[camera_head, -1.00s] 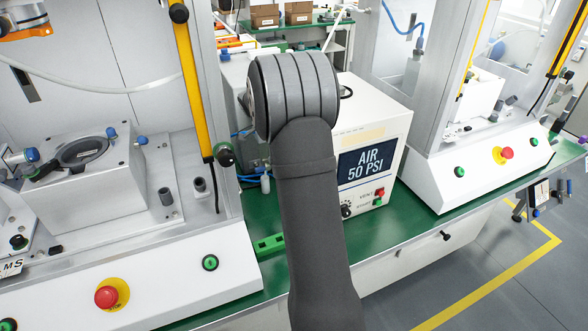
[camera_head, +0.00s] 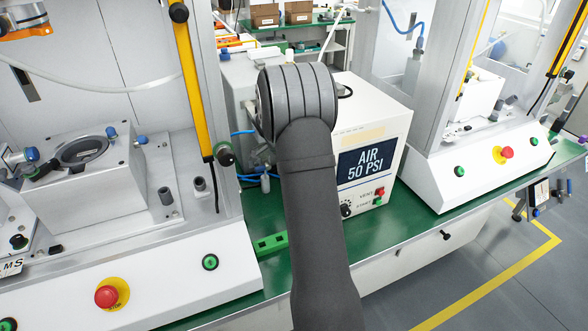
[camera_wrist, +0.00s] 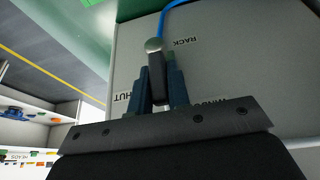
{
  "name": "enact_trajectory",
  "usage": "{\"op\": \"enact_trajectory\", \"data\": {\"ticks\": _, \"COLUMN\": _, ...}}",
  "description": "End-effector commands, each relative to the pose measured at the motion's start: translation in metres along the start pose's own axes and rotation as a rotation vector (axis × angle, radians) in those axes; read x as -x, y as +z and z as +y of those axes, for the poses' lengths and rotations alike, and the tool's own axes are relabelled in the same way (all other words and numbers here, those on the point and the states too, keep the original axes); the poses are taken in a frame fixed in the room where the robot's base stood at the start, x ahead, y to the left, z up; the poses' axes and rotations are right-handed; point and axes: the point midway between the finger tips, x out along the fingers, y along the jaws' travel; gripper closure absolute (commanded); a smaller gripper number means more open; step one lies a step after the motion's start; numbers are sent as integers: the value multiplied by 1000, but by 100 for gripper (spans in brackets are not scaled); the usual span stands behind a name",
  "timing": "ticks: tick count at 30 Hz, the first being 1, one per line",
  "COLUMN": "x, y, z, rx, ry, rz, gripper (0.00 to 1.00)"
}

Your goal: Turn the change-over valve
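In the wrist view, the change-over valve has a round metal hub (camera_wrist: 153,45) and a dark lever (camera_wrist: 156,75) on a pale grey panel. My gripper (camera_wrist: 160,78) has its two dark blue fingers on either side of the lever, very close to it. Whether they press on it is unclear. The lever runs from the hub back between the fingers. Panel labels read "RACK" (camera_wrist: 185,40), a partly hidden "SHUT" (camera_wrist: 130,97), and a third word mostly covered by my gripper. In the head view my arm hides the gripper and the valve.
A blue hose (camera_wrist: 165,15) runs up from near the hub. In the head view, a white box with an "AIR 50 PSI" display (camera_head: 368,162) stands right of my arm on the green bench (camera_head: 262,275). Presses stand left and right, with red stop buttons (camera_head: 107,296).

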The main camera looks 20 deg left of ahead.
Motion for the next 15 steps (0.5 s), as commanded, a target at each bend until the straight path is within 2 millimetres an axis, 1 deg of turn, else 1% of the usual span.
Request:
{"op": "enact_trajectory", "data": {"ticks": 8, "x": 1, "y": 0, "z": 1, "rx": -5, "ry": -12, "rz": 0, "gripper": 100}}
{"op": "enact_trajectory", "data": {"ticks": 15, "x": 1, "y": -1, "z": 6, "rx": -42, "ry": -102, "rz": 1, "gripper": 100}}
